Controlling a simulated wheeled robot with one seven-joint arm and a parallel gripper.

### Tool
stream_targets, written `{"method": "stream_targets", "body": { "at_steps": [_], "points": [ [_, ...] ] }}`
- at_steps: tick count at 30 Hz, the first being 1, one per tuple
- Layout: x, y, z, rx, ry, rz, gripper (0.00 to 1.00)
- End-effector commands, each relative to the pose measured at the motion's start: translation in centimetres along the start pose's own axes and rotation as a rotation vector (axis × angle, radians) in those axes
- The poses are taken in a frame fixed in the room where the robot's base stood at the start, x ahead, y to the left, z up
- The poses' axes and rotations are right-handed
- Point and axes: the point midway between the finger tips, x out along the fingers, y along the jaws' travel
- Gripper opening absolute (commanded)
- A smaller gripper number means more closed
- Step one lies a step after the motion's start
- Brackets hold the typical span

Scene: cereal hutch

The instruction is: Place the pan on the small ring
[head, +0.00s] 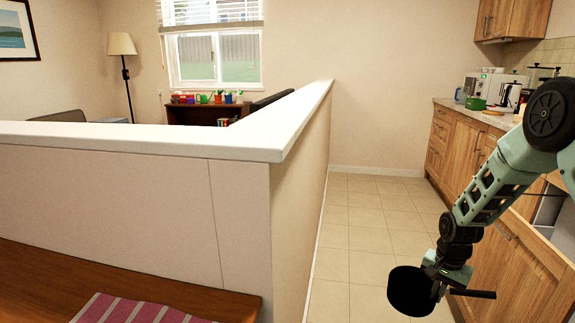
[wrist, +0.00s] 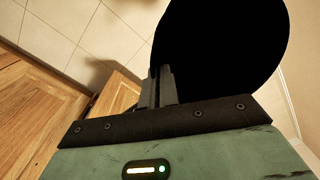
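A black pan (head: 409,291) hangs in the air above the tiled floor, at the lower right of the head view. My gripper (head: 437,285) is at its side, with the dark handle (head: 472,294) pointing right. In the wrist view, the fingers of my gripper (wrist: 158,87) are close together at the edge of the pan (wrist: 222,45) and appear shut on it. The exact grip is hard to make out, dark on dark. I cannot make out a small ring or a stove in either view.
A wooden kitchen counter (head: 448,104) runs along the right, with a green pot (head: 475,103) and appliances on it. A white-topped half wall (head: 240,140) stands left. A wooden bench (head: 60,285) is in front. Tiled floor (head: 370,215) lies open between wall and cabinets.

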Motion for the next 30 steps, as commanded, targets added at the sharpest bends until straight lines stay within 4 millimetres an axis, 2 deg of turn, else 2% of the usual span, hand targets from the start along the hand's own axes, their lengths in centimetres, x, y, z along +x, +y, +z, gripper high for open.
{"method": "stream_targets", "body": {
  "at_steps": [1, 4, 9, 18, 23, 25, 30],
  "points": [
    [2.4, -0.7, 0.9, -0.089, -0.002, -0.001, 0.00],
    [4.3, -1.8, 2.6, -0.262, -0.009, -0.003, 0.00],
    [6.3, -2.9, 4.6, -0.469, -0.015, -0.007, 0.00],
    [8.8, -4.2, 7.0, -0.709, -0.020, -0.012, 0.00],
    [9.9, -4.7, 8.1, -0.813, -0.023, -0.015, 0.00],
    [8.4, -4.4, 8.0, -0.810, -0.022, -0.015, 0.00],
    [7.0, -3.8, 8.3, -0.806, -0.024, -0.014, 0.00]
  ]
}}
